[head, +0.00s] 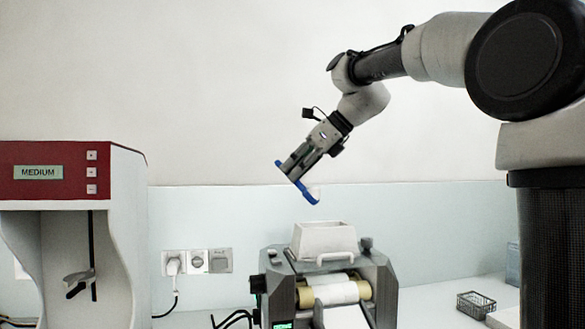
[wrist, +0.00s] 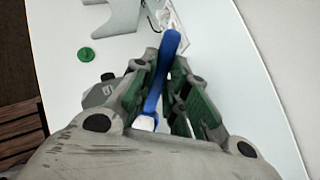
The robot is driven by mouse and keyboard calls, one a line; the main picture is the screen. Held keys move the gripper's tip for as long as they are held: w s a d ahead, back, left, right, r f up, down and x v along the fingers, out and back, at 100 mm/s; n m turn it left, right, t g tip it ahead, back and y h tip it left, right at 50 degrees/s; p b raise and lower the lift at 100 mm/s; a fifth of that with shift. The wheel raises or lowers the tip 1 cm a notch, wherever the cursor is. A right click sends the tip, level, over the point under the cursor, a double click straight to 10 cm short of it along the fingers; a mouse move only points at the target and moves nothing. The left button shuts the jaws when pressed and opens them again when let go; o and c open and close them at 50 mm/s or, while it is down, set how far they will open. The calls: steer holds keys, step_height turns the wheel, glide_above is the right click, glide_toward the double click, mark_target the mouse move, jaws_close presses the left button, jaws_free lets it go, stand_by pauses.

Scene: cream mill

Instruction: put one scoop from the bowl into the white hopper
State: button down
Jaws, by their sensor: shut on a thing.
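My gripper (head: 288,170) is shut on a blue scoop (head: 306,193), up in the air above and a little left of the white hopper. The white hopper (head: 325,241) sits on top of the grey mill (head: 281,274), apart from the scoop. I cannot see the bowl.
A red and white machine (head: 125,200) labelled MEDIUM stands at the left. Wall sockets (head: 197,262) with a plug are behind the bench. A dark wire basket (head: 476,305) is at the right. A green disc (wrist: 86,55) lies on the white surface in the wrist view.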

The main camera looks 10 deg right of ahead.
mark_target(299, 181)
steer(key=shift+f, duration=2.25)
steer(key=shift+f, duration=0.15)
steer(key=shift+w+a, duration=0.1)
steer(key=shift+a, duration=0.15)
steer(key=shift+r, duration=3)
